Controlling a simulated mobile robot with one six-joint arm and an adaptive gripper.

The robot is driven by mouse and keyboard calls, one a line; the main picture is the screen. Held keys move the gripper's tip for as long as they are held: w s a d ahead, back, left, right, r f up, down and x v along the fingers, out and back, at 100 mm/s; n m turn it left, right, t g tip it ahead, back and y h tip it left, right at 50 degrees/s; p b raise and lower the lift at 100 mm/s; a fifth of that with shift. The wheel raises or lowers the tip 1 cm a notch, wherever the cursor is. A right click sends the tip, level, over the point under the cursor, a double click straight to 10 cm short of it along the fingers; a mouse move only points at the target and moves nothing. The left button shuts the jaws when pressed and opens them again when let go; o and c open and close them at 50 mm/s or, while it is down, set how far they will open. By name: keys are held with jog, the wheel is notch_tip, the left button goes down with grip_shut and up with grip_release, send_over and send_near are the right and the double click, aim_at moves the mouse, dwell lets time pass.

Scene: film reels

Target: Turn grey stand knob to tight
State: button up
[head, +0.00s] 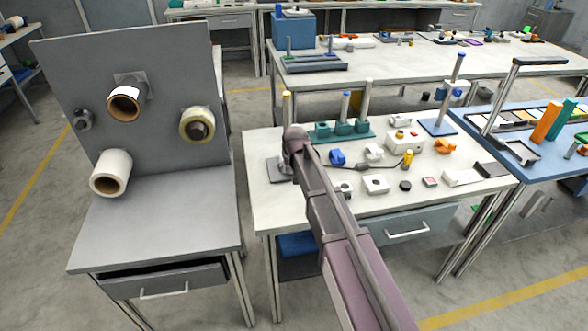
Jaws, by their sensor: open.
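The grey stand (273,172) is at the left end of the white table, with a grey base and an upright post (287,108) topped in yellow. My arm reaches up from the bottom of the view and covers much of the stand. My gripper (289,158) is at the arm's far end, in front of the stand's post and over its base. It is open, but its fingertips are small and dark against the stand. I cannot make out the knob, and I cannot tell whether the gripper touches it.
A green stand (342,137) with several posts and a blue stand (438,127) are farther right on the white table (325,220). A blue clamp (337,157) and small parts lie near my arm. A grey panel bench (160,235) with rolls stands left, across a floor gap.

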jog(key=shift+c, duration=0.2)
grip_shut()
jog(key=c, duration=1.1)
grip_release()
jog(key=shift+d+f, duration=0.1)
jog(key=shift+d, duration=0.15)
jog(key=shift+a, duration=0.1)
grip_shut()
